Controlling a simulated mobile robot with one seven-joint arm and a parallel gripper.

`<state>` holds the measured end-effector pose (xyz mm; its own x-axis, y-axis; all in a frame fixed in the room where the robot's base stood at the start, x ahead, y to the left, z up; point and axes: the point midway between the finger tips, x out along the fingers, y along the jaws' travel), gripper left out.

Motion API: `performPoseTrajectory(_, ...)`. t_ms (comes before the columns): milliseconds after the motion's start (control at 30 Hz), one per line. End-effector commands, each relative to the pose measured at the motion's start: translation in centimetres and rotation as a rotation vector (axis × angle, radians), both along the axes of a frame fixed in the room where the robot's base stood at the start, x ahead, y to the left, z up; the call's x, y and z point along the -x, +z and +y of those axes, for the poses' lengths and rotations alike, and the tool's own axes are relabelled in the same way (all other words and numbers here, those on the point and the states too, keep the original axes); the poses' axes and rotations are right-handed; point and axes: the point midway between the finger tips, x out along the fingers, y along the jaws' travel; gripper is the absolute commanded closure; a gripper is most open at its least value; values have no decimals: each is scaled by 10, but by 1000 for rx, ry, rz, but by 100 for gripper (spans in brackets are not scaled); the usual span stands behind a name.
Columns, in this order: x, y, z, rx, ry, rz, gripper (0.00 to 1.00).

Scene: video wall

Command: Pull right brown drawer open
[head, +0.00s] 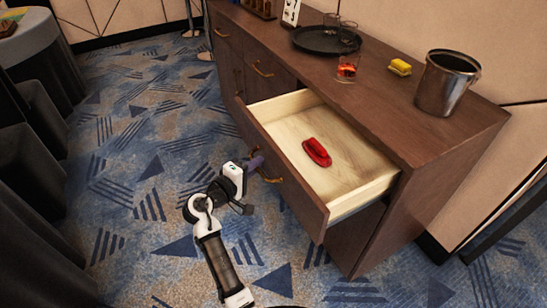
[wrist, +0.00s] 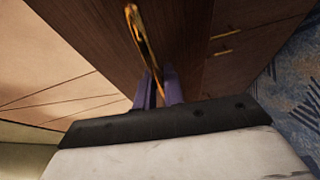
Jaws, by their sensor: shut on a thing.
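The right brown drawer (head: 284,179) of the wooden cabinet stands well open, its pale wooden inside showing. A red object (head: 317,153) lies on the drawer floor. The drawer has a brass handle (head: 268,176) on its front, seen close up in the wrist view (wrist: 143,45). My gripper (head: 254,164) is at the drawer front, its purple fingers shut on the handle. In the wrist view the fingers (wrist: 158,85) meet at the lower end of the handle.
On the cabinet top (head: 385,108) stand a metal bucket (head: 445,82), a yellow item (head: 400,67), a glass with red contents (head: 347,67) and a dark tray (head: 312,42). Dark draped furniture (head: 35,100) lines the left. Patterned carpet (head: 140,190) between is free.

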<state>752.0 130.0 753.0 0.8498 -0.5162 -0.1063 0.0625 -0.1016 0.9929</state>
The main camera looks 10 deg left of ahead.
Motion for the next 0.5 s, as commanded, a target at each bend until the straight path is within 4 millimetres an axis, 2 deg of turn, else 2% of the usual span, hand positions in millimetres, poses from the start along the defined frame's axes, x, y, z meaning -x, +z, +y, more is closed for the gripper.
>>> performPoseTrajectory(200, 15, 0, 20, 1, -1, 2, 100)
performPoseTrajectory(500, 20, -1, 26, -1, -2, 2, 100)
